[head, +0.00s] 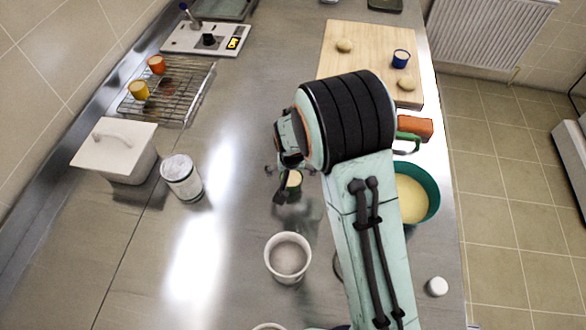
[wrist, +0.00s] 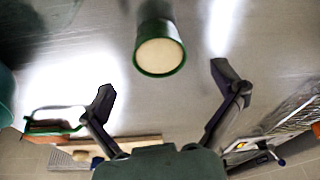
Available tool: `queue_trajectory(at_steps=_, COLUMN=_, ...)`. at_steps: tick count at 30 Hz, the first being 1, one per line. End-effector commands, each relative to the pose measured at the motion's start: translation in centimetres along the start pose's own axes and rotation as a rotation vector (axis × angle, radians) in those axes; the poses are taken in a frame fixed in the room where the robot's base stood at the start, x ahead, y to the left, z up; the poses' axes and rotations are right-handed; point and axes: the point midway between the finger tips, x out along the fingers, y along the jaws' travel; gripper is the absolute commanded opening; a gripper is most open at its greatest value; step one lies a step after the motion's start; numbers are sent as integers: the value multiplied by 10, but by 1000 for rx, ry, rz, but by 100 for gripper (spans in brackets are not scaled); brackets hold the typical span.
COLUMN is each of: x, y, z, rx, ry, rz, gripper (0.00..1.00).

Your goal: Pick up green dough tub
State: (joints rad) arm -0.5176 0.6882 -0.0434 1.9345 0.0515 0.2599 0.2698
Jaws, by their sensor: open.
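The green dough tub (wrist: 159,52) is a small round tub with a green rim and side and pale dough on top. In the wrist view it is at the upper middle, ahead of and between my open fingers, apart from both. My gripper (wrist: 163,83) is open and empty. In the head view the tub (head: 294,179) is partly hidden by my arm, with only its pale top and some of its side showing. My gripper (head: 283,182) is low over the steel counter beside it, mostly hidden by my wrist.
A white cup (head: 288,257) stands nearer the front, a white canister (head: 182,178) and white lidded box (head: 118,150) left. A teal bowl (head: 430,188), green handle (head: 408,138) and orange block (head: 417,126) are right. A wooden board (head: 342,65) and wire rack (head: 185,90) lie behind.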

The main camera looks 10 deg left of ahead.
Motion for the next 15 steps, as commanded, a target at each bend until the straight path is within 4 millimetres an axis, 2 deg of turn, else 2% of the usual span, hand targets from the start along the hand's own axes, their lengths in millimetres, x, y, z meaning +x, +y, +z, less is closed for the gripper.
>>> queue_trajectory(at_steps=6, x=34, y=1, z=0, rx=1, ry=-2, rz=0, gripper=94)
queue_trajectory(at_steps=10, x=43, y=0, z=0, rx=2, ry=0, rz=-1, gripper=94)
queue_trajectory(at_steps=15, x=45, y=0, z=-1, rx=2, ry=2, rz=-1, gripper=94)
